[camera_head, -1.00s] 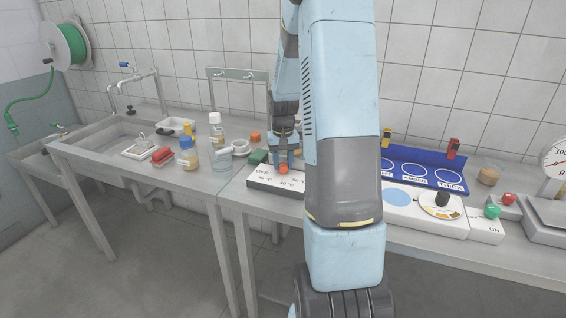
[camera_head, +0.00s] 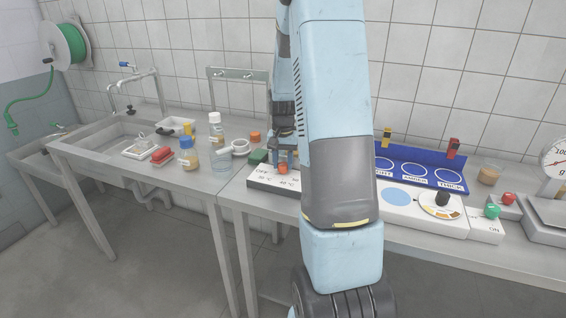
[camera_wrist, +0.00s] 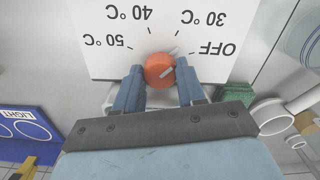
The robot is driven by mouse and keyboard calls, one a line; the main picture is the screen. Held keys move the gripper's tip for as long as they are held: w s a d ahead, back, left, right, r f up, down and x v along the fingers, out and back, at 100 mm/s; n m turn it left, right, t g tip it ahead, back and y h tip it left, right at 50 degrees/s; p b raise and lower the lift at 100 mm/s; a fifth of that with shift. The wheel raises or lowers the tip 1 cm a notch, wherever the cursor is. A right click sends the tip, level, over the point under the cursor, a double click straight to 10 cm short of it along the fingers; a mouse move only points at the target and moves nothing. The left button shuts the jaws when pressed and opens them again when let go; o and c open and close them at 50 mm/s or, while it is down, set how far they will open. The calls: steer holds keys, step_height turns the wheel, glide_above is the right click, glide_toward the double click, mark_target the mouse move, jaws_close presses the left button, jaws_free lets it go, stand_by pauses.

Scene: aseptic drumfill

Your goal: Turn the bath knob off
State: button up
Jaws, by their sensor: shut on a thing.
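The bath knob is a round orange knob (camera_wrist: 159,68) on a white panel (camera_wrist: 95,62) marked OFF, 30 °C, 40 °C and 50 °C, which appears upside down in the wrist view. A pale line on the knob slants towards the upper right, roughly between the OFF and 30 °C marks; its exact setting is hard to tell. My gripper (camera_wrist: 160,84) has its blue fingers on both sides of the knob and is shut on it. In the head view the knob (camera_head: 283,168) shows below my gripper (camera_head: 284,155), and my arm hides the panel's right part.

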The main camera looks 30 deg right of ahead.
mark_target(282, 164)
steer(key=m, duration=0.4)
steer(key=shift+m, duration=0.4)
stand_by(0.4)
steer(key=o, duration=1.1)
steer(key=shift+c, duration=0.2)
step_height(282, 164, up, 14)
steer(key=shift+w+f, duration=0.1)
steer(key=shift+f, duration=0.05)
